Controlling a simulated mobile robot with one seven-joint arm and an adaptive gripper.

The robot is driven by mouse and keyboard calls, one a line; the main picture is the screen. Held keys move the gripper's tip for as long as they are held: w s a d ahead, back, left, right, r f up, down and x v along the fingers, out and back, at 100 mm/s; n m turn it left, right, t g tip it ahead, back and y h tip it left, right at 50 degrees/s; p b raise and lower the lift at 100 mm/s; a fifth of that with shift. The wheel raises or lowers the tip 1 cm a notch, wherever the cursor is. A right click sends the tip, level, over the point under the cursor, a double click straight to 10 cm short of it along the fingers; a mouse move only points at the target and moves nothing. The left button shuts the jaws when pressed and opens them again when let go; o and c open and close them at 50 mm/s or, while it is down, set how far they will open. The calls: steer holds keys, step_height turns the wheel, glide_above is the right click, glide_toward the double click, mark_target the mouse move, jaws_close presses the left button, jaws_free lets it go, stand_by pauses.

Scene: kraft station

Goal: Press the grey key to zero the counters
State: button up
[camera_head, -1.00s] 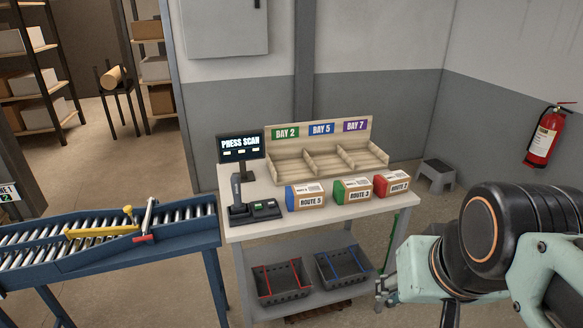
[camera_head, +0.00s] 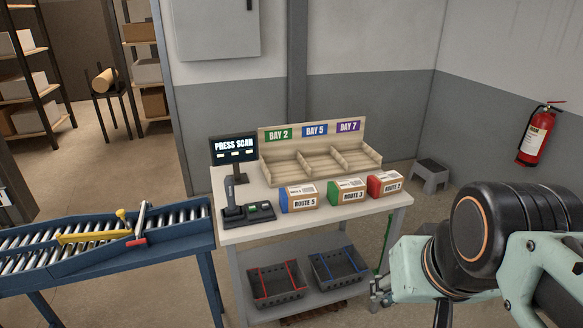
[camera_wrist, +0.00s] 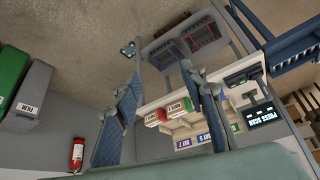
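A dark key pad (camera_head: 261,212) lies at the front left of the bench top, beside the upright hand scanner (camera_head: 232,192). One key on it shows green; I cannot make out which key is grey. A screen (camera_head: 234,147) behind it reads "PRESS SCAN" above small pale marks too small to read. My gripper (camera_wrist: 160,72) is open and empty in the wrist view, its two fingers wide apart. In the head view it is low at the right, beside the bench's right end, away from the pad. The wrist view shows the screen (camera_wrist: 262,117) tilted, beyond the right finger.
Boxes for Route 5 (camera_head: 299,198), Route 3 (camera_head: 347,191) and Route 2 (camera_head: 384,184) stand along the bench front, right of the pad. A wooden bay rack (camera_head: 361,133) stands behind them. A roller conveyor (camera_head: 180,237) adjoins at left. Two crates sit on the lower shelf.

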jaws_close()
stand_by(1.3)
